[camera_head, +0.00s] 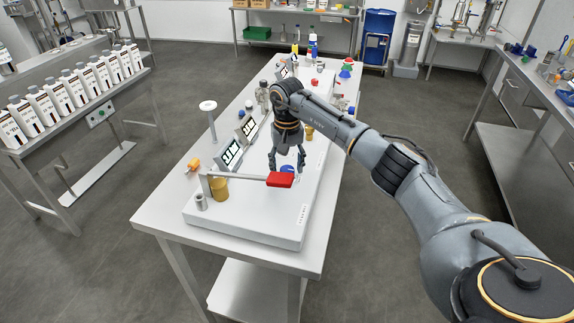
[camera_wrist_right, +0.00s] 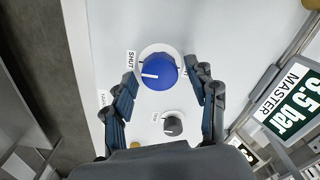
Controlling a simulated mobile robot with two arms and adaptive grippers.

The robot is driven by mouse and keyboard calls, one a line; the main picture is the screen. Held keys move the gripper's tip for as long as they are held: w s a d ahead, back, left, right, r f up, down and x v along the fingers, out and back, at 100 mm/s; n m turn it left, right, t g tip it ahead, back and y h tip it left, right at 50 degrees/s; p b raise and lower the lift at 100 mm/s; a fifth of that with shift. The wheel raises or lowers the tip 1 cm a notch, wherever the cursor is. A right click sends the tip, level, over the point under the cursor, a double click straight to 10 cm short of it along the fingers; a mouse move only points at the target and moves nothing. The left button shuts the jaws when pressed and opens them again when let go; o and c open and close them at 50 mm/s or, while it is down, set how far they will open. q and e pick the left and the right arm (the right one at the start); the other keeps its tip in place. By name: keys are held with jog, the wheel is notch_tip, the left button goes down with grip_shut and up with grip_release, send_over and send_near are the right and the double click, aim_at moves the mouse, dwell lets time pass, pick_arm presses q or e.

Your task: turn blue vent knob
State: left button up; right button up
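The blue vent knob (camera_wrist_right: 158,72) sits on a white panel in the right wrist view. Its white pointer line points left, toward the SHUT label (camera_wrist_right: 130,62). In the head view the blue knob (camera_head: 287,168) shows partly behind the fingers, on the white box top. My right gripper (camera_wrist_right: 163,74) is open, with one finger on each side of the knob and gaps visible. In the head view the right gripper (camera_head: 287,160) points down at the box. My left gripper is not in view.
A red-handled lever (camera_head: 280,180) lies close to my right gripper, above the white box (camera_head: 245,223). A smaller grey knob (camera_wrist_right: 173,126) sits near the blue one. Pressure displays (camera_head: 230,154) stand at the left. Several white bottles (camera_head: 60,96) line a far-left bench.

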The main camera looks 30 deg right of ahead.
jog(key=c, duration=0.9)
jog(key=shift+o, duration=0.2)
